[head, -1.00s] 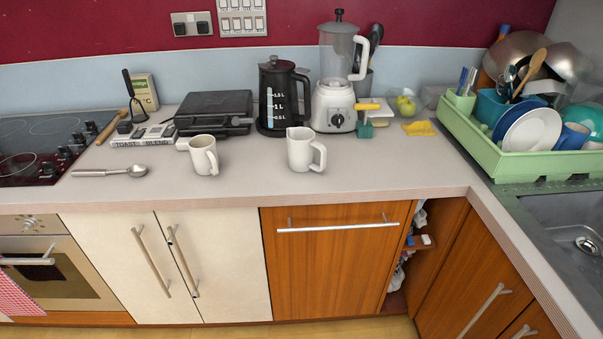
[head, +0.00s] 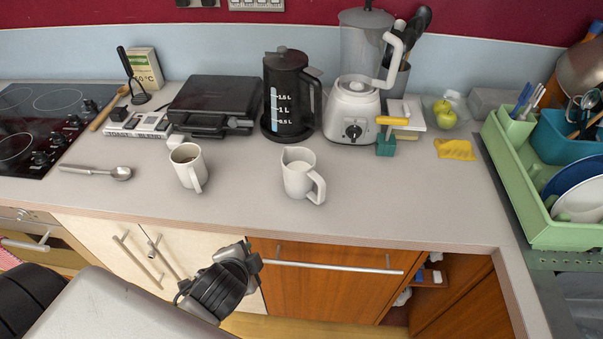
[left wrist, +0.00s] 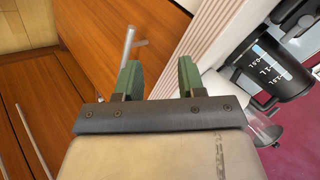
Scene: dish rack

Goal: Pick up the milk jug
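The milk jug (head: 298,176), white with a pouring lip and a handle on its right, stands upright on the counter in front of the kettle. A white mug (head: 186,167) stands to its left. My left arm reaches in at the bottom left of the head view, its wrist low in front of the cupboard doors, below and left of the jug and apart from it. In the left wrist view my left gripper (left wrist: 159,80) is open and empty, its two green fingers apart. A pale thing beyond the right finger is partly hidden; I cannot tell what it is. My right gripper is not seen.
Behind the jug stand a black kettle (head: 287,97) and a white blender (head: 351,108). A black grill (head: 212,100), spoon (head: 95,172) and hob (head: 40,120) lie left; a green dish rack (head: 552,228) stands right. The counter (head: 400,200) right of the jug is clear.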

